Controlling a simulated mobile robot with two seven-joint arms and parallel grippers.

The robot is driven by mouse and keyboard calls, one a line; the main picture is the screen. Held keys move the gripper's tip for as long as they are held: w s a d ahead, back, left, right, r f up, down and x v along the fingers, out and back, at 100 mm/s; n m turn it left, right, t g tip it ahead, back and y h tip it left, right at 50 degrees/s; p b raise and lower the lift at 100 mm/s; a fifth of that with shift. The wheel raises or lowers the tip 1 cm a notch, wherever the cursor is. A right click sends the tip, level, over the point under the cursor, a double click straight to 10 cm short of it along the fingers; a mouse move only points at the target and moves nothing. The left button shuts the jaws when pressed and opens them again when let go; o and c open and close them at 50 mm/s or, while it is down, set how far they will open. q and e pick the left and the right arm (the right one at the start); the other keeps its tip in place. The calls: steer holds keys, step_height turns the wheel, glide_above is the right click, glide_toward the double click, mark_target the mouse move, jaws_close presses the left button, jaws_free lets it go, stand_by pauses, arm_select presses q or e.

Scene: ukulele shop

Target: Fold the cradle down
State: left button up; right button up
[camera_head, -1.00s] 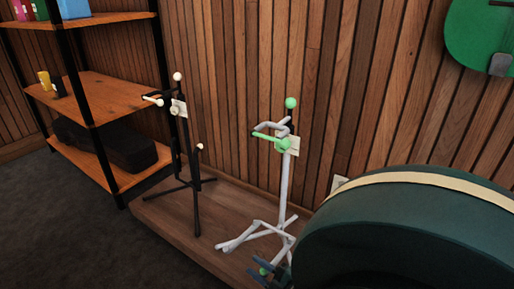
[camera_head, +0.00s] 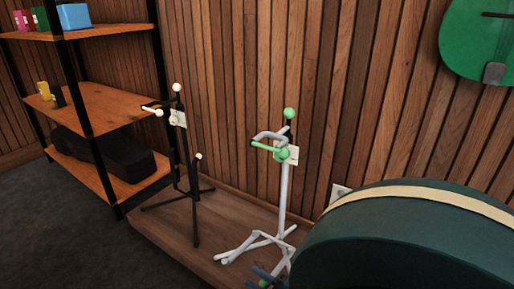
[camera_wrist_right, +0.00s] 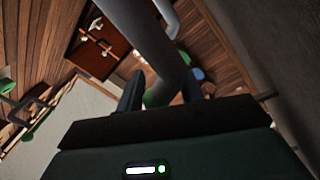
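A white stand (camera_head: 284,195) with green ball tips stands on the low wooden platform in the head view. Its cradle (camera_head: 270,140), a grey and green-tipped fork near the top, sticks out to the left. My right gripper (camera_head: 262,277) is low at the stand's foot, beside a green tip, partly cut off by the bottom edge. In the right wrist view its fingers (camera_wrist_right: 163,90) are apart on either side of a grey tube with a green end (camera_wrist_right: 160,94). I cannot tell whether they touch it. My left gripper is not in view.
A black stand (camera_head: 192,185) with white tips stands to the left on the platform (camera_head: 215,255). A shelf rack (camera_head: 100,105) holds a dark case (camera_head: 105,150). A green ukulele (camera_head: 478,45) hangs on the wall at right. My dark green arm covers the lower right.

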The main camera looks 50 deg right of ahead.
steer(key=shift+o, duration=1.3)
steer(key=shift+a, duration=0.1)
steer(key=shift+s, duration=0.2)
steer(key=s, duration=0.7)
steer(key=shift+d+f, duration=0.25)
steer(key=shift+f, duration=0.2)
steer(key=shift+s, duration=0.15)
